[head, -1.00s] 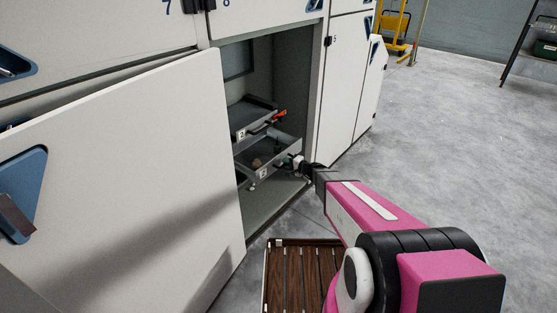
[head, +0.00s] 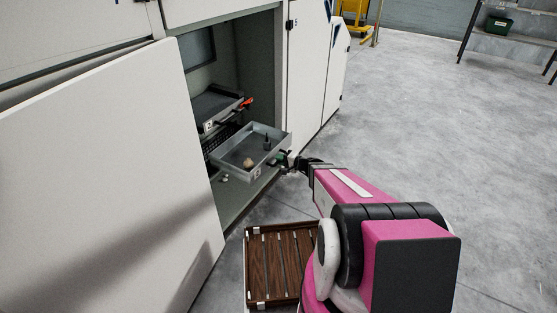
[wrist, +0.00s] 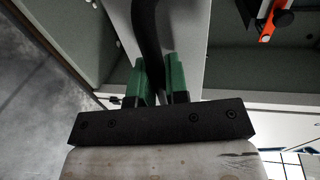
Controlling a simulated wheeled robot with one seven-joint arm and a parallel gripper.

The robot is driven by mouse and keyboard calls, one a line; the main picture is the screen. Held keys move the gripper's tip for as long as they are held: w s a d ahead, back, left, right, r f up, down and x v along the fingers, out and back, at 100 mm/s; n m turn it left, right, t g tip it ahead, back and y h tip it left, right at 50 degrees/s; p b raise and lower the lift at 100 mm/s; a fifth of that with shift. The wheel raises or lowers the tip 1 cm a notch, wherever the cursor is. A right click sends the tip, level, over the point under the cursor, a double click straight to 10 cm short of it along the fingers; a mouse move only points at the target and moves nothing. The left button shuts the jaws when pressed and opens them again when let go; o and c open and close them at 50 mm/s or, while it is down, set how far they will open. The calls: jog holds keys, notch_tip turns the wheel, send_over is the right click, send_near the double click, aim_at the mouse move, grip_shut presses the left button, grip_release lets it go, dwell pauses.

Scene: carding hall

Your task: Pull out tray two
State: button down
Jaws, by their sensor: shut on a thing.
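A grey metal tray (head: 240,150) juts out of the open cabinet bay, low down. A number plate (head: 257,172) on its front is too small to read surely. A brownish lump (head: 248,162) and a small dark upright thing (head: 267,143) lie in it. My gripper (head: 282,158) is at the tray's front. In the wrist view its green fingers (wrist: 161,82) are shut on a dark curved handle (wrist: 149,35). A second tray (head: 214,104) sits higher inside the bay, with an orange-red part (head: 246,102) at its front.
A large white door (head: 110,180) stands open on the left of the bay. A slatted brown wooden platform (head: 272,265) is below my arm. A shelf rack (head: 510,35) and yellow equipment (head: 355,10) stand farther back. Grey floor on the right is clear.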

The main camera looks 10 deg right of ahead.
jog(key=c, duration=1.1)
grip_release()
jog(key=shift+c, duration=0.2)
jog(key=shift+d, duration=0.1)
jog(key=v, duration=1)
jog(key=shift+s+d, duration=0.2)
jog(key=shift+d, duration=0.05)
jog(key=shift+r, duration=0.1)
jog(key=s+a+r+n+g+h, duration=0.3)
jog(key=s+a+n+g, duration=0.25)
jog(key=s+g, duration=0.25)
jog(key=s+d+r+n+g+h, duration=0.1)
jog(key=s+d+r+n+h, duration=0.1)
jog(key=s+r+h, duration=0.3)
jog(key=s+d+h, duration=0.1)
jog(key=h, duration=0.3)
jog(key=shift+s+d+r+g, duration=0.15)
jog(key=shift+d+r+g, duration=0.25)
